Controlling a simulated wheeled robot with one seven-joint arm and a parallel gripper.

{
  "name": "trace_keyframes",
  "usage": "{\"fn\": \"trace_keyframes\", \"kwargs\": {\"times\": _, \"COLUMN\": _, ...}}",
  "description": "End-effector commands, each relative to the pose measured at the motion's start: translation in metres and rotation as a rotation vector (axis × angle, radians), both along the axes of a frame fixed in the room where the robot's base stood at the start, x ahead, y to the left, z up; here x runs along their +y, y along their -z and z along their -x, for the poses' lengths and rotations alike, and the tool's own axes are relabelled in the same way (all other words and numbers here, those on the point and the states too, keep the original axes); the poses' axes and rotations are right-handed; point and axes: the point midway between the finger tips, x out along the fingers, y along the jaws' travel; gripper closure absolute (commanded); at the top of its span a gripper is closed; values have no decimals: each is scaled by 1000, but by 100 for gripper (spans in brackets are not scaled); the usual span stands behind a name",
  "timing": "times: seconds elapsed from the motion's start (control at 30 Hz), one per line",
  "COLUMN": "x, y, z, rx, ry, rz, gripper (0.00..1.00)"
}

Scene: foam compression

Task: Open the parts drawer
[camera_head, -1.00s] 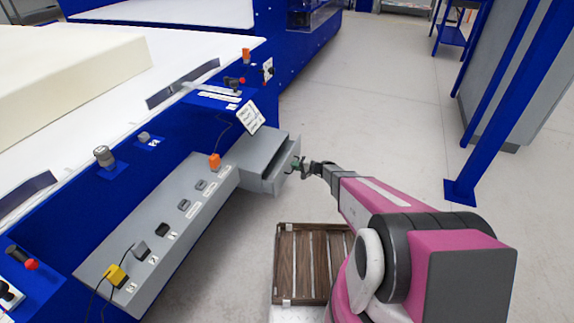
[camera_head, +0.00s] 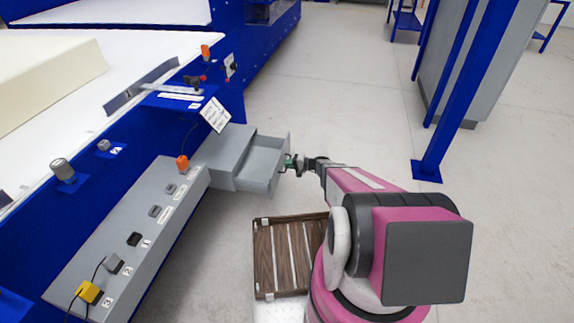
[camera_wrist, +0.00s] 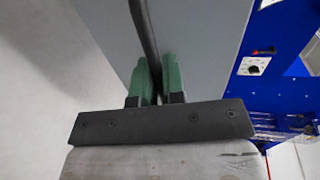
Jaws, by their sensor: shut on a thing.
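The grey parts drawer (camera_head: 262,168) is pulled partly out of its grey housing (camera_head: 222,150) on the side of the blue machine. Its open top shows an interior that looks empty. My gripper (camera_head: 291,162) is at the drawer's front. In the wrist view my gripper (camera_wrist: 160,82) has its green fingers shut on a dark bar, the drawer handle (camera_wrist: 145,35), with the grey drawer front (camera_wrist: 195,30) behind it. The handle is mostly hidden by the fingers in the head view.
A grey panel (camera_head: 125,240) with several switches and plugs runs along the blue machine. A brown slatted wooden crate (camera_head: 290,255) is on the floor below the drawer. A blue post (camera_head: 455,100) stands at the right. The floor (camera_head: 340,100) beyond the drawer is clear.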

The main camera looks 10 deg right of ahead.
Motion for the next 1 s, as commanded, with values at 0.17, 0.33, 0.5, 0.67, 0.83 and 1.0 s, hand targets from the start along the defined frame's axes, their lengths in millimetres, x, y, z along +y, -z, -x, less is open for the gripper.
{"fn": "trace_keyframes", "kwargs": {"times": 0.17, "x": 0, "y": 0, "z": 0, "rx": 0, "ry": 0, "rz": 1, "gripper": 66}}
{"fn": "trace_keyframes", "kwargs": {"times": 0.33, "x": 0, "y": 0, "z": 0, "rx": 0, "ry": 0, "rz": 0, "gripper": 66}}
{"fn": "trace_keyframes", "kwargs": {"times": 0.5, "x": -8, "y": -2, "z": 3, "rx": 0, "ry": 2, "rz": 0, "gripper": 66}}
{"fn": "trace_keyframes", "kwargs": {"times": 0.67, "x": -32, "y": -7, "z": 12, "rx": 0, "ry": 3, "rz": 0, "gripper": 66}}
{"fn": "trace_keyframes", "kwargs": {"times": 0.83, "x": -62, "y": -14, "z": 22, "rx": -1, "ry": 3, "rz": 0, "gripper": 66}}
{"fn": "trace_keyframes", "kwargs": {"times": 1.0, "x": -85, "y": -19, "z": 31, "rx": 0, "ry": 1, "rz": 0, "gripper": 66}}
